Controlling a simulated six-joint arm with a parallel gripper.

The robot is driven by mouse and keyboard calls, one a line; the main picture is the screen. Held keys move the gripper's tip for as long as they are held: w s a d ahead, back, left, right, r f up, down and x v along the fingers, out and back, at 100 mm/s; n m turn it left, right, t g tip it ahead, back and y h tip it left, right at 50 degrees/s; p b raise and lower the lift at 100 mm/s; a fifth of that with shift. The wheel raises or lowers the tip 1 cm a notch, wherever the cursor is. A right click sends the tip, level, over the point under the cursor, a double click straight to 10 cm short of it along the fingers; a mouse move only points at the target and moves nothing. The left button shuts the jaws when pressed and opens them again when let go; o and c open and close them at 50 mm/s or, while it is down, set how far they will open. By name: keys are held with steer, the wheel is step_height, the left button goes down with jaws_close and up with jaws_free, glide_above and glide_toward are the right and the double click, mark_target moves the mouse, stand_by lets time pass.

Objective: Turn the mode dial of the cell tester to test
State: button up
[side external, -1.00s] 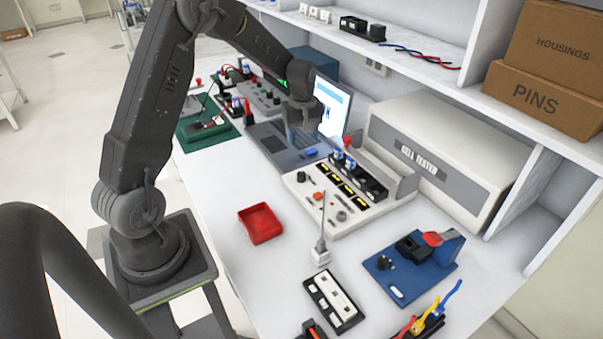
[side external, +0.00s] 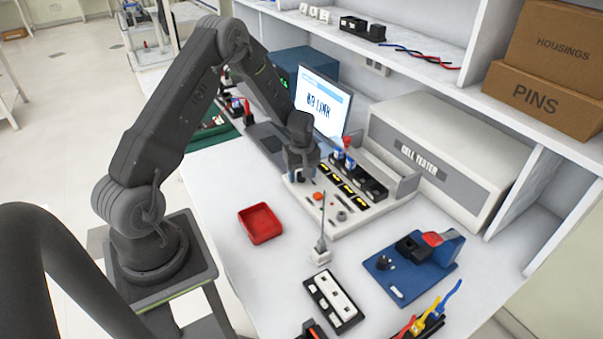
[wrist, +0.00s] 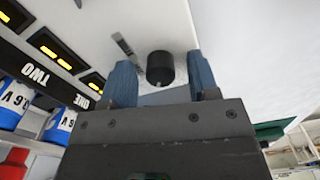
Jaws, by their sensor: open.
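The cell tester (side external: 385,128) is a pale box with a low front panel (side external: 330,226) holding cells and lit yellow displays. In the wrist view a black round dial (wrist: 160,68) stands on the panel, with a small grey mark to its upper left. My gripper (wrist: 162,80) is open. Its blue fingers appear on either side of the dial, apart from it; how deep they reach around it I cannot tell. In the side view my gripper (side external: 298,176) is over the panel's left end and hides the dial.
A thin upright antenna-like post (side external: 322,240) stands before the panel. A red tray (side external: 261,223), an orange button (side external: 319,196) and a grey knob (side external: 342,216) are nearby. A laptop screen (side external: 322,104) reading "NO LINK" stands close behind my gripper. Bench around the red tray is clear.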

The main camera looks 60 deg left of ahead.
steer(key=c, duration=0.9)
steer(key=shift+m, duration=0.4)
steer(key=m, duration=0.8)
steer(key=shift+m, duration=0.4)
steer(key=o, duration=0.9)
